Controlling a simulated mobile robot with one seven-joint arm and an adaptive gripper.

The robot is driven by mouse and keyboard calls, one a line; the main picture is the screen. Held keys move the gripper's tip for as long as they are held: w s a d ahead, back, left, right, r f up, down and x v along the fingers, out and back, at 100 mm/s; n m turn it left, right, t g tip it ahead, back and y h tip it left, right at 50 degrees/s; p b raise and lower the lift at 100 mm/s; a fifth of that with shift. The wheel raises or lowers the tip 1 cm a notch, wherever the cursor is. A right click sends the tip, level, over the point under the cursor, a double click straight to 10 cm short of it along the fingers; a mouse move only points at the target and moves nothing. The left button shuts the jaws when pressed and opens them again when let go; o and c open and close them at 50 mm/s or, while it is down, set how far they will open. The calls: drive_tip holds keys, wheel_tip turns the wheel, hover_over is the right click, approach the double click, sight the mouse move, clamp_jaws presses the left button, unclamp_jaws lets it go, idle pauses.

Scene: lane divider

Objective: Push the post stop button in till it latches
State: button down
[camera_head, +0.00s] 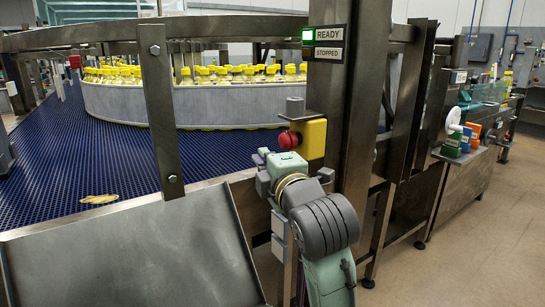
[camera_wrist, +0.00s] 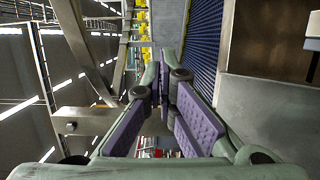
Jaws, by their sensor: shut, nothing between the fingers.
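The red stop button (camera_head: 289,140) sticks out of the left side of a yellow box (camera_head: 313,138) on the steel post (camera_head: 353,110). My gripper (camera_head: 262,157) is just below and left of the button in the head view, with its purple finger pads partly hidden by its own green body. Contact with the button cannot be told. In the wrist view my gripper's fingers (camera_wrist: 161,68) come together at the tips with nothing between them. I cannot make out the button in the wrist view.
A sign on the post has a lit green READY lamp (camera_head: 325,35) above STOPPED (camera_head: 328,54). A steel chute (camera_head: 130,255) lies at the front left. A blue conveyor (camera_head: 100,155) and many yellow-capped bottles (camera_head: 200,75) are behind. An upright steel bar (camera_head: 160,110) stands left of my gripper.

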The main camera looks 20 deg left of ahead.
sight(282, 143)
drive_tip(key=w+p, duration=0.2)
drive_tip(key=w, duration=0.5)
drive_tip(key=shift+w+a+p, duration=0.15)
drive_tip(key=shift+a+p, duration=0.2)
drive_tip(key=shift+w+d+b, duration=0.45)
drive_tip(key=shift+w+d, duration=0.25)
drive_tip(key=shift+w, duration=0.1)
drive_tip(key=shift+w+d, duration=0.1)
